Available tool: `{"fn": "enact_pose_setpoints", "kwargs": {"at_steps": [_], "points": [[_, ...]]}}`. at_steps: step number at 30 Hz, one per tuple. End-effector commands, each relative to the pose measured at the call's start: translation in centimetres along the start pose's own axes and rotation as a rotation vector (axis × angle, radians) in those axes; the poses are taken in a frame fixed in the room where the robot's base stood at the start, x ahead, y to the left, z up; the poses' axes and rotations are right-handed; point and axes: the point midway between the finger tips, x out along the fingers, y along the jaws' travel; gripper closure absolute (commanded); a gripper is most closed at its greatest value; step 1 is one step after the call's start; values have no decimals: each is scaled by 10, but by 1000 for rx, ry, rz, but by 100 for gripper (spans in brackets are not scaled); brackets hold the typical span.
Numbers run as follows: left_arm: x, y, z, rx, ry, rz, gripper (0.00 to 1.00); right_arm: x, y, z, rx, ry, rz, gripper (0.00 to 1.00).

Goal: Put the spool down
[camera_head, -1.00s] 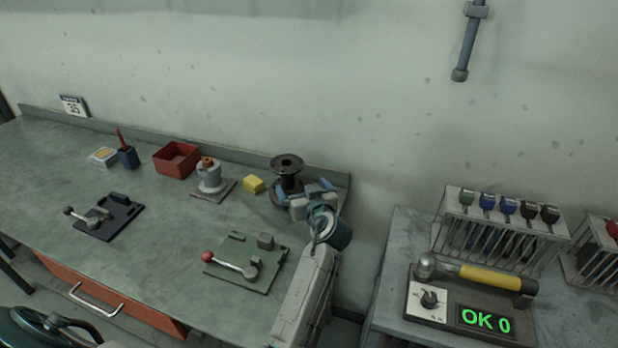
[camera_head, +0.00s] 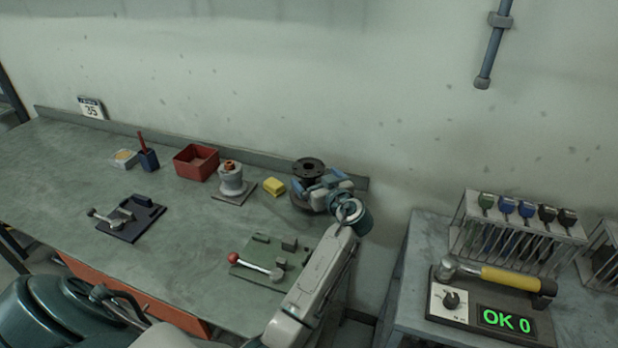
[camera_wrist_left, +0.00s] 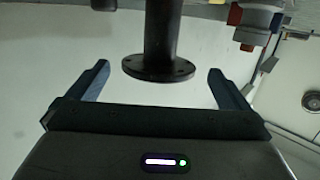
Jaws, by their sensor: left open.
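The black spool (camera_head: 308,168), with its round flanges, stands upright at the back right of the grey-green bench, near the wall. My left gripper (camera_head: 318,180) is at the spool's near side, a little below its top flange. In the left wrist view the spool's dark stem and one flange (camera_wrist_left: 158,68) show between the two open fingers, with clear gaps on both sides. The left gripper (camera_wrist_left: 162,82) is open and does not appear to touch the spool. The gripper partly hides the spool's lower part in the head view. My right gripper does not show.
A yellow block (camera_head: 274,187) and a grey cylindrical part on a plate (camera_head: 231,180) stand left of the spool. A red bin (camera_head: 196,163) is farther left. A fixture with a red-knobbed lever (camera_head: 272,262) lies in front. The bench's right edge is close.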

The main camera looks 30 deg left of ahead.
Motion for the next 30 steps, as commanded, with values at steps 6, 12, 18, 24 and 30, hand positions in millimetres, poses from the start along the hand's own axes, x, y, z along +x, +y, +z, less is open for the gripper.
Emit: {"fn": "enact_pose_setpoints", "kwargs": {"at_steps": [6, 12, 18, 24, 30], "points": [[33, 1, -5, 2, 2, -1, 0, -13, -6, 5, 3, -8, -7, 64], [41, 1, -4, 1, 1, 0, 0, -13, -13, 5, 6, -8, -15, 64], [41, 1, -4, 1, 1, 0, 12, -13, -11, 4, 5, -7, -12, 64], [41, 1, -4, 1, 1, 0, 51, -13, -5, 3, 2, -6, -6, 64], [41, 1, -8, -2, 6, 1, 86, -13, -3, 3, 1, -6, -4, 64]]}}
